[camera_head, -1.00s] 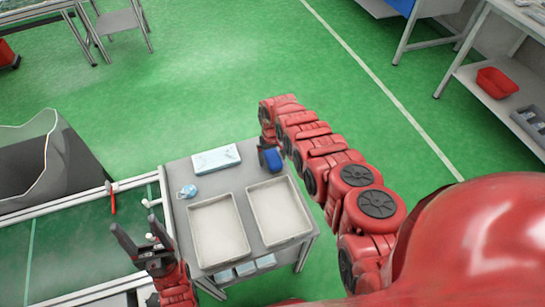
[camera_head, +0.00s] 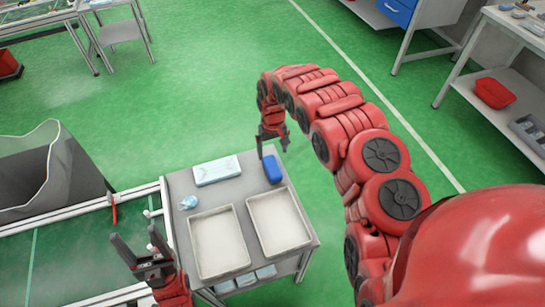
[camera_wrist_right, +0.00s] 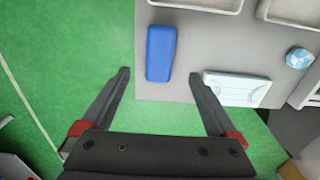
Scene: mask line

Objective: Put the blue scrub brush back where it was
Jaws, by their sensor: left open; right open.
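The blue scrub brush (camera_head: 272,169) lies on the grey table (camera_head: 236,187) near its far right corner, beside a light blue box. It also shows in the right wrist view (camera_wrist_right: 160,53), lying near the table edge. My right gripper (camera_head: 272,152) is open and empty, raised near that corner and apart from the brush. In the right wrist view its fingers (camera_wrist_right: 157,75) are spread wide, with the brush beyond their tips. My left gripper (camera_head: 134,246) is open and empty at the lower left, over the edge of the conveyor.
Two white trays (camera_head: 219,213) (camera_head: 304,220) stand on the table. The light blue box (camera_head: 217,170) and a crumpled blue mask (camera_head: 188,202) lie behind them. A conveyor (camera_head: 80,248) with a red-handled tool is at left. Green floor is free beyond the table.

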